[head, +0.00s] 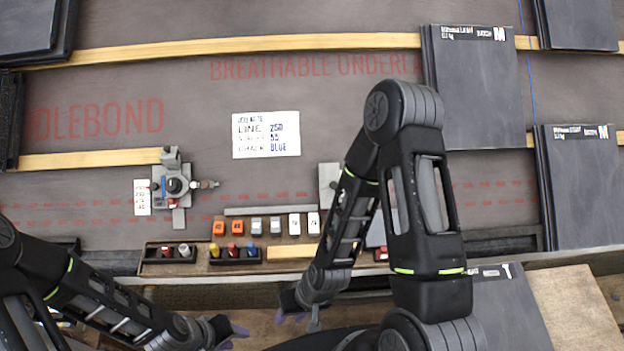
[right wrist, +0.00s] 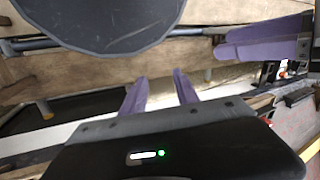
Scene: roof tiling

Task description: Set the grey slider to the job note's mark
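The job note (head: 265,135) is a white card on the dark underlay; I read LINE 250, a blurred line ending in 55, and CORNER BLUE. A grey metal device (head: 172,186) with a dark knob stands left of it, beside a small white marked strip (head: 142,197). Which part is the grey slider, and its setting, I cannot tell. My right gripper (head: 291,318) is low in the head view, below the bench edge; its purple fingers are apart and empty in the right wrist view (right wrist: 160,95). My left gripper (head: 237,338) is at the bottom edge, its fingers apart, holding nothing visible.
Orange, grey and white blocks (head: 257,226) stand in a row along the front. Dark trays (head: 236,256) hold small coloured pegs. Slate stacks (head: 478,95) lie at the right. My right arm covers part of the front middle. The underlay around the note is clear.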

